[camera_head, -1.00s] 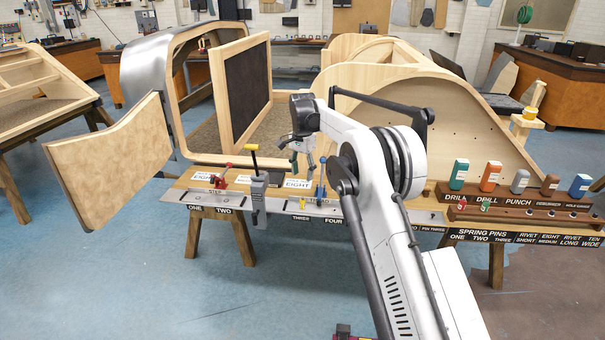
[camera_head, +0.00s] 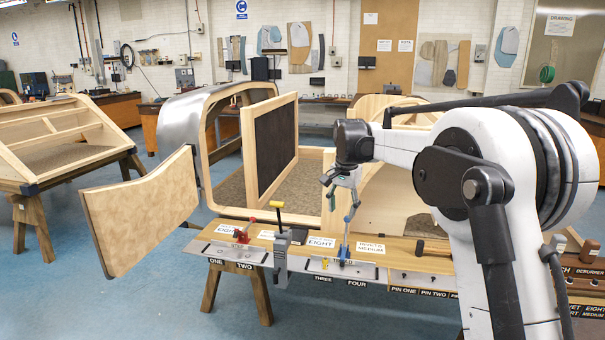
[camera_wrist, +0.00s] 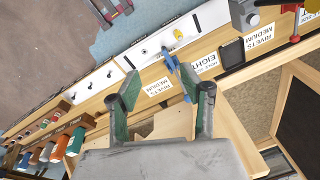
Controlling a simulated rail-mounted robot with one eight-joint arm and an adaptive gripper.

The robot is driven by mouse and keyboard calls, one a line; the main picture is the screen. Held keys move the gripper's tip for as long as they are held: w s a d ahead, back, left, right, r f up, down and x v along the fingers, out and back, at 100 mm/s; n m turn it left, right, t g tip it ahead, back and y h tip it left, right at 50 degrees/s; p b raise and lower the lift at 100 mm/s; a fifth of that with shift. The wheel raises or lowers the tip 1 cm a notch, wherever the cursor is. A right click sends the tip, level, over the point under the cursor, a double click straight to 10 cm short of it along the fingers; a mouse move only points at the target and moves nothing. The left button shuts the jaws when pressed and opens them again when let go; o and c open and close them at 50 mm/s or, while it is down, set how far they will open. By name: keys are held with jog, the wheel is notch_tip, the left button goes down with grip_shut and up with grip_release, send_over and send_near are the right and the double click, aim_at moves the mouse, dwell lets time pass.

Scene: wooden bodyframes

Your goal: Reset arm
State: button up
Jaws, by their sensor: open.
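My gripper (camera_head: 343,188) hangs from my white and black arm above the wooden bench, pointing down. In the wrist view its two green-padded fingers (camera_wrist: 158,90) stand apart with nothing between them. A blue tool (camera_head: 345,246) stands upright on the bench below the gripper. In the wrist view this blue tool (camera_wrist: 186,80) shows close by the right finger; I cannot tell whether they touch.
A grey clamp with a yellow handle (camera_head: 281,240) and a red clamp (camera_head: 243,232) stand on the bench's left part. A curved wooden panel (camera_head: 142,213) juts out left. Wooden bodyframes stand behind. Blue floor (camera_head: 130,300) is clear at the front left.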

jog(key=s+d+r+n+t, duration=0.1)
jog(key=s+d+r+n, duration=0.2)
jog(key=s, duration=0.9)
jog(key=s+d+r+t, duration=0.2)
jog(key=s+r, duration=0.4)
jog(key=s, duration=0.6)
jog(key=s+d+f+n+t, duration=0.1)
jog(key=s+f, duration=0.4)
jog(key=s, duration=0.6)
jog(key=s+d+f+n+t, duration=0.1)
jog(key=s+f, duration=0.4)
jog(key=s, duration=0.6)
jog(key=shift+s+d+f+n+t, duration=0.25)
jog(key=shift+d+n, duration=0.25)
jog(key=shift+n, duration=0.3)
